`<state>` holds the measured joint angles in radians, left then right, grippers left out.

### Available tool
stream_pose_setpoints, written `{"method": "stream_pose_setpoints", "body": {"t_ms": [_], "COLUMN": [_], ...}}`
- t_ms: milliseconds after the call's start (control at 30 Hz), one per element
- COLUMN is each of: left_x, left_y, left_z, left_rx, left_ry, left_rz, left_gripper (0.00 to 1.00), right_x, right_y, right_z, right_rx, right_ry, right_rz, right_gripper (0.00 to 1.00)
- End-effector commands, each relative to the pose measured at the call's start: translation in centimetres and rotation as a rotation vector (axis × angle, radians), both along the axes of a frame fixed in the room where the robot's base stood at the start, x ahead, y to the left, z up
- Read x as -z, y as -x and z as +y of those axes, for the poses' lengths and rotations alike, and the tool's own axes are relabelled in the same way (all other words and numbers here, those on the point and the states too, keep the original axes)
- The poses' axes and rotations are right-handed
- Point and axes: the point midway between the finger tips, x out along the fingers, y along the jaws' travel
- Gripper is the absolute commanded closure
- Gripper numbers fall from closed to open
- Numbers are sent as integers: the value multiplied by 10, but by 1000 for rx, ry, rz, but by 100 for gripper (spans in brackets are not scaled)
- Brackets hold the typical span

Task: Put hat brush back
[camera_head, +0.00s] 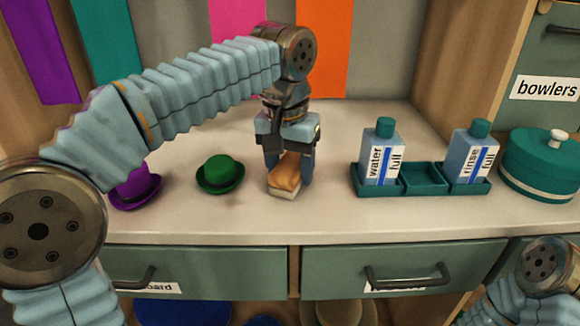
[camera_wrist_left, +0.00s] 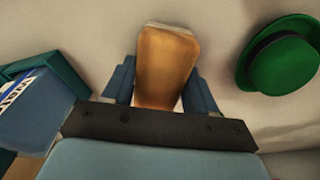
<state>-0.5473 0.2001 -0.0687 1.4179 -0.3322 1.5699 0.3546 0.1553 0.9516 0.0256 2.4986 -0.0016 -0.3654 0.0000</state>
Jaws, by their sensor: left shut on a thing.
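The hat brush (camera_head: 285,177) has a tan wooden back and pale bristles underneath. My left gripper (camera_head: 289,172) is shut on it from above, with one finger at each side. In the head view the brush is at or just above the counter; I cannot tell if it touches. The brush (camera_wrist_left: 166,68) also shows between the fingers in the left wrist view. A teal tray (camera_head: 424,178) stands to the right with a water bottle (camera_head: 379,155) at its left end, a rinse bottle (camera_head: 469,155) at its right end, and an empty middle compartment. Only part of my right arm shows, at the lower right; its gripper is out of view.
A green hat (camera_head: 219,174) and a purple hat (camera_head: 135,188) sit left of the brush. A round teal box (camera_head: 541,165) stands at the far right. Closed drawers (camera_head: 405,282) lie below the counter's front edge. The counter between brush and tray is clear.

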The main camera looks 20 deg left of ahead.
Motion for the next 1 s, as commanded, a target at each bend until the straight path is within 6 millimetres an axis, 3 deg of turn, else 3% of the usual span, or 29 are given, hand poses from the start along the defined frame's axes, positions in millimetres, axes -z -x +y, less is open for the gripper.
{"method": "stream_pose_setpoints", "body": {"t_ms": [133,167,333,667,767,1000], "left_x": [3,3,3,-3,-17,-73], "left_y": [0,0,0,0,1,7], "left_z": [0,0,0,0,0,1], "left_rx": [0,0,0,0,0,1], "left_ry": [0,0,0,0,0,0], "left_rz": [0,0,0,0,-2,-2], "left_gripper": [71,41,17,17,17,17], "right_x": [2,2,1,-2,-6,-23], "right_y": [0,0,0,0,0,1], "right_z": [0,0,0,0,1,2], "right_rx": [0,1,1,0,-1,-5], "right_ry": [0,1,1,0,-1,-4], "right_rz": [-1,0,0,0,0,2], "right_gripper": [100,100,100,100,100,100]}}
